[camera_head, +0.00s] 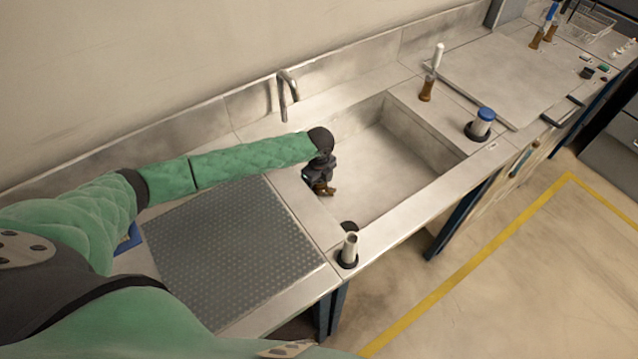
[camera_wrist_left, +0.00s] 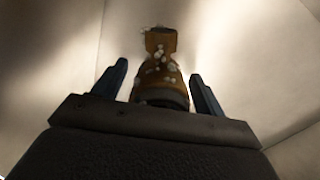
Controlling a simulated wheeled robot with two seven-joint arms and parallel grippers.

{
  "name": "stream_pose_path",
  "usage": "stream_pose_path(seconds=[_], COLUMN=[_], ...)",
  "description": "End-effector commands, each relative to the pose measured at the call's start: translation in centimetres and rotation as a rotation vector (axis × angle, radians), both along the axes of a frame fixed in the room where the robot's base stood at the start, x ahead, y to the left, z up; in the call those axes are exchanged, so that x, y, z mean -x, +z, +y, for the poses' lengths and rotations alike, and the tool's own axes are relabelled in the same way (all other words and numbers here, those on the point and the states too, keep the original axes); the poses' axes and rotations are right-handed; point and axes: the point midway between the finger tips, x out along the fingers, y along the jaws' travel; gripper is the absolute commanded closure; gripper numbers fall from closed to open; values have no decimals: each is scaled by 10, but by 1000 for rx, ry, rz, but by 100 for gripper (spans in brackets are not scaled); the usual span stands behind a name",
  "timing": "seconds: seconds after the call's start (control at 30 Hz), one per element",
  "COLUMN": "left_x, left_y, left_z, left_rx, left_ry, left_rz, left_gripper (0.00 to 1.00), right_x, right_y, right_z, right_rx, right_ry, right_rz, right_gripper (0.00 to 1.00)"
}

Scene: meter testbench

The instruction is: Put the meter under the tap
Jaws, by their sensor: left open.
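A brass-brown piece, apparently the meter (camera_head: 329,190), shows at the end of my left gripper (camera_head: 321,183), over the near left part of the sink. In the left wrist view the brass piece (camera_wrist_left: 161,70) carries small white specks and has a dark round lower part. It lies between the two spread dark fingers of the left gripper (camera_wrist_left: 159,82), with visible gaps on both sides. Whether it rests on the sink floor is hidden. The curved metal tap (camera_head: 287,92) rises at the back edge of the sink, behind the gripper. My right gripper is not in view.
The sink basin (camera_head: 400,160) is otherwise largely empty. A grey textured mat (camera_head: 230,250) lies left of it. A metal cylinder (camera_head: 349,249) stands at the front edge. A blue-capped container (camera_head: 482,122) and a brown-and-white-handled brush-like tool (camera_head: 428,88) stand right of the sink.

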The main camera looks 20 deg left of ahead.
Motion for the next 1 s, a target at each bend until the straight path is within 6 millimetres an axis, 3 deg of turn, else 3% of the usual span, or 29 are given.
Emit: stream_pose_path(seconds=[0.07,0.2,0.6,0.8,1.0], left_x=[-1,-1,-1,-1,0], left_y=[6,27,99,116,119], left_z=[0,0,0,0,0], left_rx=[1,1,0,0,0], left_ry=[0,-2,0,0,0], left_rz=[-2,-4,-3,-1,0], left_gripper=[28,28,28,28,28], right_x=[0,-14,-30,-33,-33], right_y=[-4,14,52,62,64], right_z=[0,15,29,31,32], right_rx=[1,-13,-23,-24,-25], right_ry=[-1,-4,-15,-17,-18], right_rz=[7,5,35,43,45], right_gripper=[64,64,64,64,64])
